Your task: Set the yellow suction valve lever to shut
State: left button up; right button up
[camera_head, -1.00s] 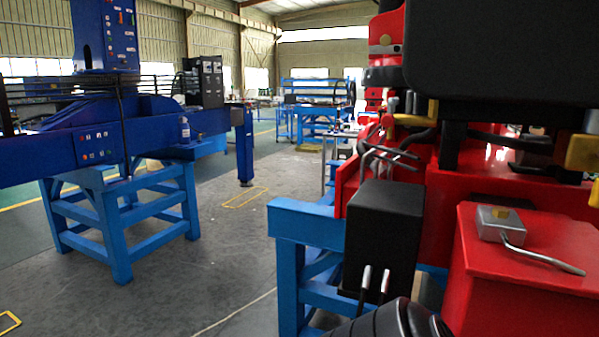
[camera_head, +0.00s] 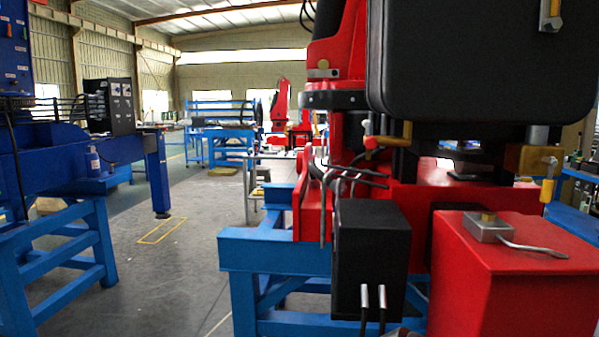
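A brass valve body (camera_head: 528,158) sits under the right end of the black tank on the red crane. A yellow lever (camera_head: 548,183) hangs down from its right end. Another small yellow lever (camera_head: 554,10) stands upright on a fitting at the tank's upper right. A smaller brass valve (camera_head: 388,140) with a red and white handle sits left of the tank's lower edge. No label shows which is the suction valve. Neither of my grippers is in view; a dark sliver at the bottom edge cannot be made out.
The black tank (camera_head: 465,60) overhangs the crane base. A red box (camera_head: 490,285) with a silver lever fitting (camera_head: 492,228), a black box (camera_head: 370,255) and a blue stand (camera_head: 245,250) fill the near front. Open grey floor (camera_head: 170,290) lies to the left.

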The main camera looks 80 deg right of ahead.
aim_at(552, 162)
jog(key=z, duration=1.75)
jog(key=i, duration=2.15)
jog(key=z, duration=3.4)
